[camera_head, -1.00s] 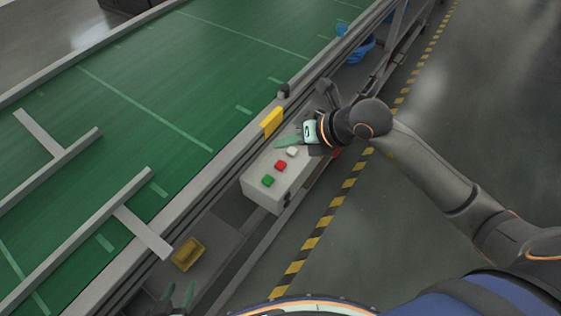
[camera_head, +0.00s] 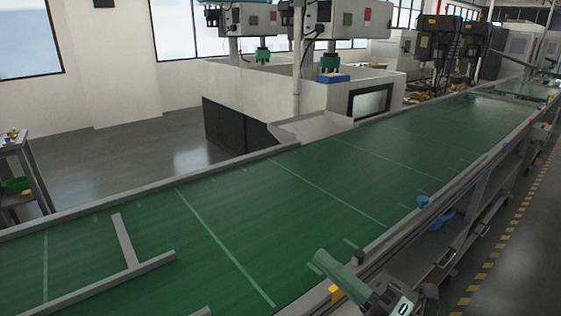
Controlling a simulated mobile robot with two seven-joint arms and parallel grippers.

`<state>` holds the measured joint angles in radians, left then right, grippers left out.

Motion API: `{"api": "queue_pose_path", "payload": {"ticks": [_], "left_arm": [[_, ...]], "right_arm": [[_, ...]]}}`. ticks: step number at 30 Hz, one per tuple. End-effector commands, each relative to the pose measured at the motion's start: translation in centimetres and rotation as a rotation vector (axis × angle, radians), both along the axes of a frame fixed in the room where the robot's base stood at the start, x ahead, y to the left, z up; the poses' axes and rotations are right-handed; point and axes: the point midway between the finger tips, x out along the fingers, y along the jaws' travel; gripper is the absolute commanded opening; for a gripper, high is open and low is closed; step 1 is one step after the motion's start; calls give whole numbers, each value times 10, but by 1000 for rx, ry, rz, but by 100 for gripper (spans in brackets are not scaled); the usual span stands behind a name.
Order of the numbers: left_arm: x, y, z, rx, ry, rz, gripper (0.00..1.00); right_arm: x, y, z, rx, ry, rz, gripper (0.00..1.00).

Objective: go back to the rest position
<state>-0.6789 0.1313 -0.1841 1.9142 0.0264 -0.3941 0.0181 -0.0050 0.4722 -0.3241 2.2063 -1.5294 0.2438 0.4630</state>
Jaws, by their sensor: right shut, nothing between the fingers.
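My right gripper (camera_head: 340,270) shows at the bottom edge, right of centre, with green finger pads. It is shut and empty, raised in front of the near edge of the green conveyor (camera_head: 330,180). Part of my right arm's wrist shows beside it at the bottom. My left gripper is not in view.
Grey T-shaped guide bars (camera_head: 126,243) lie over the conveyor at the left. White machines (camera_head: 262,100) stand behind it. A blue object (camera_head: 440,221) is beside the conveyor's near rail. Floor with a yellow-black stripe (camera_head: 497,248) runs along the right.

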Motion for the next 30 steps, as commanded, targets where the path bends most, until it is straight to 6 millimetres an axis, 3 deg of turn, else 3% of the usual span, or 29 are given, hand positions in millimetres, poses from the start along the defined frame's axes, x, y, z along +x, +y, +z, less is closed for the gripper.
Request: {"api": "queue_pose_path", "payload": {"ticks": [4,7,11,15,18,21,30], "left_arm": [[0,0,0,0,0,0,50],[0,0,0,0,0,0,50],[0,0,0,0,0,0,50],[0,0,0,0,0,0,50],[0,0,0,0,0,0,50],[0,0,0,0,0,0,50],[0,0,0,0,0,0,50]], "right_arm": [[13,-59,15,374,122,-220,0],[19,-104,-3,584,258,-396,0],[15,-154,-57,801,497,-636,0],[-15,-184,-136,948,826,-884,0],[-47,-186,-186,990,1059,-1016,0],[-78,-180,-220,997,1253,-1101,0],[-163,-149,-274,932,1705,-1226,0]]}}
